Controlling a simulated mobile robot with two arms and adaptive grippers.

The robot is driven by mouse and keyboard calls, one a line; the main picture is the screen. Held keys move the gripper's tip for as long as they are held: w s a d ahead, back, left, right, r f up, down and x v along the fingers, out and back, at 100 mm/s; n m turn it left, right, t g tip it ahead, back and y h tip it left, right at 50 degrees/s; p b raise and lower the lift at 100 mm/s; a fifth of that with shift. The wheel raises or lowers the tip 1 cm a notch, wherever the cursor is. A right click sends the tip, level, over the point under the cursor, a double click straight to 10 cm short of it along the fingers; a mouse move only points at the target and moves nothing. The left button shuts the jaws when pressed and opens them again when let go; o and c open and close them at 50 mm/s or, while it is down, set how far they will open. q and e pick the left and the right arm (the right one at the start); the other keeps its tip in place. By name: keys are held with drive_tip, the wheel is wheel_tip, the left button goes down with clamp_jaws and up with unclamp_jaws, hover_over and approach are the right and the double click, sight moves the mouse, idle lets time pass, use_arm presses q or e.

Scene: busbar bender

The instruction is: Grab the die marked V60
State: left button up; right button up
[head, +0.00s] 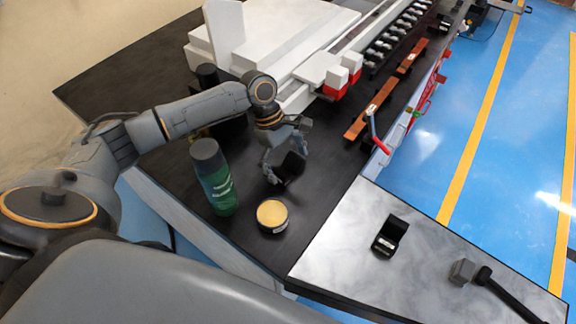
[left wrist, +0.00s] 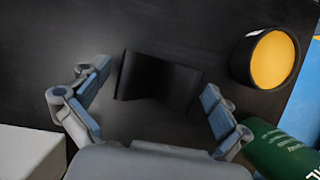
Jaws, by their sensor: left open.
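A black V-shaped die (head: 291,167) sits on the black bench top; it also shows in the left wrist view (left wrist: 158,82). My left gripper (head: 284,160) is open over it. In the left wrist view the two fingers (left wrist: 156,88) stand on either side of the die, with a gap on the left and little or none visible on the right. No marking is readable on this die. A second black die (head: 390,235) with a small white label lies on the grey metal plate; its label is too small to read. My right gripper is not in view.
A round tin with a yellow top (head: 272,214) is in front. The white machine (head: 285,40) stands behind. A hammer (head: 500,290) lies on the metal plate (head: 340,235).

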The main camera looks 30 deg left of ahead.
use_arm(q)
drive_tip(key=c, duration=1.7)
drive_tip(key=shift+r, duration=0.1)
drive_tip(key=shift+c, duration=0.4)
